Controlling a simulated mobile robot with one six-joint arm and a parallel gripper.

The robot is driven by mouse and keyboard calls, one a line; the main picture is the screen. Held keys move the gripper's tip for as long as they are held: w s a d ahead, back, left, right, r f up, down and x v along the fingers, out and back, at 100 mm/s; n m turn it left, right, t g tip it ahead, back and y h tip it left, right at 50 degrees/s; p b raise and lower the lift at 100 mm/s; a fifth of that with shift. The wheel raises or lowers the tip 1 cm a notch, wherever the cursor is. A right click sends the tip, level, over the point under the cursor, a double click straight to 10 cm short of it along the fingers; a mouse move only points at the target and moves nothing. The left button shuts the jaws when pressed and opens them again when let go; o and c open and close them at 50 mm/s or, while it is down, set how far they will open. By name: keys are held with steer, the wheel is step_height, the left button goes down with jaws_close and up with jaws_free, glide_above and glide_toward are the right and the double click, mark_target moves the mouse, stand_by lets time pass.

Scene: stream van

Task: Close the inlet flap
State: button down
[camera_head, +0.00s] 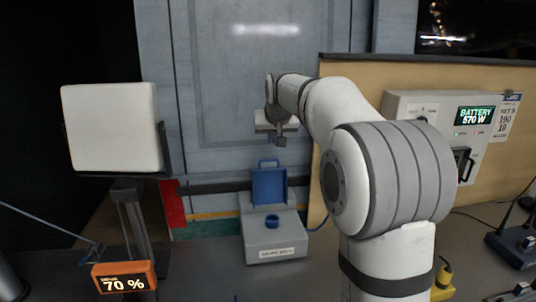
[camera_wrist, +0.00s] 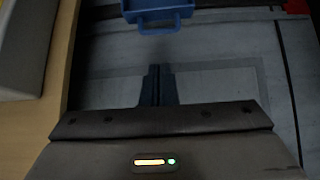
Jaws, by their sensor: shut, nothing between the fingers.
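The blue inlet flap (camera_head: 269,187) stands upright, open, at the back of a grey box (camera_head: 276,247) on the worktop. A blue handle loop is on its top edge. The round blue inlet (camera_head: 272,222) on top of the box is uncovered. In the wrist view, part of the flap (camera_wrist: 155,6) and its handle show at the top edge. My gripper (camera_head: 281,141) is above the flap and apart from it. Its dark fingers (camera_wrist: 158,72) are together and empty in the wrist view.
A battery panel (camera_head: 440,125) is on the wooden wall at right. A white panel (camera_head: 112,128) on a stand is at left. An orange 70 % display (camera_head: 124,277) is at front left. The worktop beside the box looks clear.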

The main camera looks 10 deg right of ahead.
steer(key=shift+t, duration=0.3)
steer(key=x, duration=1)
steer(key=shift+w+r+p, duration=0.1)
steer(key=shift+w+p, duration=0.2)
steer(key=shift+p, duration=0.1)
steer(key=shift+s+f, duration=0.3)
steer(key=shift+f, duration=0.05)
steer(key=shift+s, duration=0.2)
